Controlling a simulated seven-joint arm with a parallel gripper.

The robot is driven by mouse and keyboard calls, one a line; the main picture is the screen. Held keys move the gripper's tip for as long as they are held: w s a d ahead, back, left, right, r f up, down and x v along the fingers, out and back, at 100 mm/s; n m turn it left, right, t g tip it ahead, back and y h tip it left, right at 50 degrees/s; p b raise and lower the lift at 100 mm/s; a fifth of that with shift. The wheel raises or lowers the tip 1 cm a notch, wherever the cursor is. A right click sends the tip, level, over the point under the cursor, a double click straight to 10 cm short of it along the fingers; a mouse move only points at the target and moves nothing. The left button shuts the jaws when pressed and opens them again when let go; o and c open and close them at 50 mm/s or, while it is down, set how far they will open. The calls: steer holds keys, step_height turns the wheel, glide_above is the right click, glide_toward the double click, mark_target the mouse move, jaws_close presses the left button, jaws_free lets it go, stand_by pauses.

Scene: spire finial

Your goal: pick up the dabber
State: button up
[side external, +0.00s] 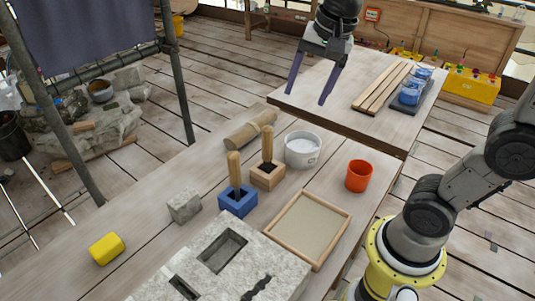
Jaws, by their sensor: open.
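Two tools with upright wooden handles stand near the middle of the bench. One handle (234,170) rises from a blue block (238,203), the other handle (267,144) from a wooden block (266,178). Their lower ends are hidden in the blocks, so I cannot tell which one is the dabber. My gripper (308,97) is open and empty, with its fingers pointing down. It appears over the left part of the far tabletop, up and to the right of both handles and clear of them.
Around the handles are a white tub (302,151), a wooden roller-like piece (250,130), a grey stone cube (184,206) and a framed tray (308,229). An orange cup (358,176), a yellow block (106,249) and a carved stone slab (265,262) lie farther out. Wooden strips (382,86) lie on the far tabletop.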

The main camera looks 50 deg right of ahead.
steer(key=w+d+f+m+g, duration=0.25)
steer(key=w+f, duration=0.25)
steer(key=w, duration=0.4)
glide_above(267, 150)
steer(key=d, duration=0.2)
steer(key=f, duration=0.3)
steer(key=shift+w+d+f+m+g, duration=0.1)
steer(key=shift+w+f+m+g, duration=0.25)
steer(key=shift+w+f, duration=0.05)
step_height(267, 150, down, 9)
steer(key=shift+r, duration=0.1)
steer(key=shift+a+f, duration=0.2)
steer(key=shift+f, duration=1.1)
steer(key=shift+a+f, duration=0.2)
steer(key=shift+f, duration=1.1)
steer(key=shift+c, duration=0.3)
jaws_close()
